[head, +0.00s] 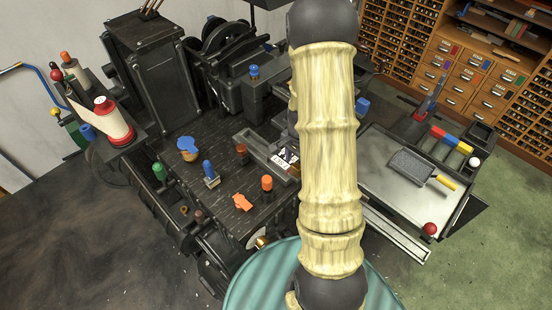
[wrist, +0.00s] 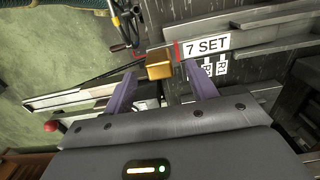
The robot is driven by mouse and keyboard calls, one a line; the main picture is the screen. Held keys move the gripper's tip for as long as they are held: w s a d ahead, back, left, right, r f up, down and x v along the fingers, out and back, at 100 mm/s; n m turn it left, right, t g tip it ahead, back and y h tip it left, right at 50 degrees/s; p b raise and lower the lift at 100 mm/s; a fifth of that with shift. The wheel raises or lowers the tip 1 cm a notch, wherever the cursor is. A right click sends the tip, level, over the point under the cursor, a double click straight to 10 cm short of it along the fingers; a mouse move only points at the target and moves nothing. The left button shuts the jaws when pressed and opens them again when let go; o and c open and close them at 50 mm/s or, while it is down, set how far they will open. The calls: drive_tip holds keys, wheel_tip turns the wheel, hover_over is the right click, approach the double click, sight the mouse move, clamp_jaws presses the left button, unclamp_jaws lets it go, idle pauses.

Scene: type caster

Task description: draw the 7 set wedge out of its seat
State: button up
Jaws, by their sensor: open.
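A small brass-coloured block (wrist: 158,66), which looks like the wedge, sits at the left end of the white "7 SET" label (wrist: 207,46) in the wrist view. How deep it sits in its seat cannot be told. My gripper (wrist: 160,70) is open, its two purple fingers apart with the block between and just beyond their tips. I see no clear contact. In the head view my pale arm covers the gripper and the block; white label plates (head: 286,158) show at the arm's left edge.
Smaller labels (wrist: 208,70) hang below the 7 SET label. In the head view, the dark bench (head: 215,165) carries blue, green and orange-topped pieces, including an orange-capped one (head: 267,184). A metal-topped table (head: 395,175) with a paddle-like tool stands right of my arm.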

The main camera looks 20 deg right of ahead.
wheel_tip(320, 180, up, 14)
drive_tip(key=b, duration=0.1)
drive_tip(key=shift+f+b, duration=0.25)
drive_tip(key=shift+b, duration=0.15)
drive_tip(key=shift+a, duration=0.1)
drive_tip(key=s+a+n+t, duration=0.1)
drive_tip(key=s+a+n, duration=0.3)
drive_tip(key=a+n, duration=0.3)
drive_tip(key=s+a+n+t, duration=0.1)
drive_tip(key=s+a+n, duration=0.3)
drive_tip(key=a+n, duration=0.3)
drive_tip(key=shift+s+a+t, duration=0.15)
drive_tip(key=shift+a+t, duration=0.15)
drive_tip(key=shift+a, duration=0.2)
